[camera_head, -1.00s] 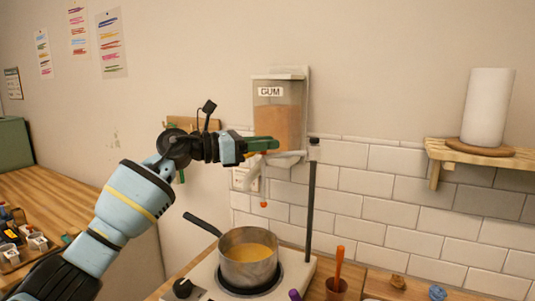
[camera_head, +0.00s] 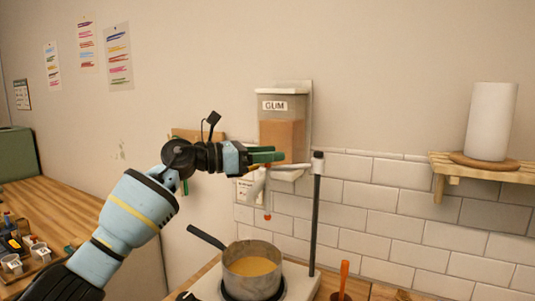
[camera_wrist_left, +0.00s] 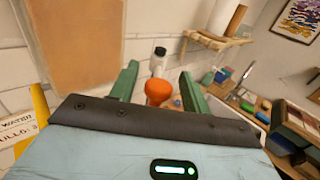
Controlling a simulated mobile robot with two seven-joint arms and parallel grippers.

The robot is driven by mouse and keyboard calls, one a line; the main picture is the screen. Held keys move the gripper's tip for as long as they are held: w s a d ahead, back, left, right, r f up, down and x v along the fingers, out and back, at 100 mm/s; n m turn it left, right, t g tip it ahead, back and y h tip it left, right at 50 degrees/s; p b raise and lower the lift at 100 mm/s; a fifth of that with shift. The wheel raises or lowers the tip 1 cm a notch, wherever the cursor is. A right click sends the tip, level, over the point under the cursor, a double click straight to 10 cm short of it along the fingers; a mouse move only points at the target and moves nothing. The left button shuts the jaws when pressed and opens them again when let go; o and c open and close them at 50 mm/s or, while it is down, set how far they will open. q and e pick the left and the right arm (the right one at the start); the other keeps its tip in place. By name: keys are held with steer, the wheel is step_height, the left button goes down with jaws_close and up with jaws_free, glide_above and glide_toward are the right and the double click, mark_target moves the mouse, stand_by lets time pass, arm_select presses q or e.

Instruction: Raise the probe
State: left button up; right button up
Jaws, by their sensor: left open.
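A dark upright rod (camera_head: 314,225) stands behind the pot, with a pale clamp at its top. A pale arm reaches left from it, and a thin piece with a red tip (camera_head: 267,216), which looks like the probe, hangs above the pot. My left gripper (camera_head: 277,156) has green fingers at this arm, in front of the gum dispenser. In the left wrist view, the open fingers (camera_wrist_left: 158,84) stand on either side of an orange knob (camera_wrist_left: 158,92). Gaps show beside the knob. The rod's top (camera_wrist_left: 158,60) is beyond it. My right gripper is out of view.
The gum dispenser (camera_head: 283,135) hangs on the wall close behind the gripper. Below, a pot (camera_head: 252,284) of yellow liquid sits on a white hot plate (camera_head: 302,286). A shelf (camera_head: 490,172) with a paper roll (camera_head: 491,122) is at the right.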

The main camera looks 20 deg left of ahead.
arm_select(q)
steer(key=b+v, duration=0.1)
steer(key=v, duration=0.6)
steer(key=shift+s+a, duration=0.25)
steer(key=shift+a, duration=0.05)
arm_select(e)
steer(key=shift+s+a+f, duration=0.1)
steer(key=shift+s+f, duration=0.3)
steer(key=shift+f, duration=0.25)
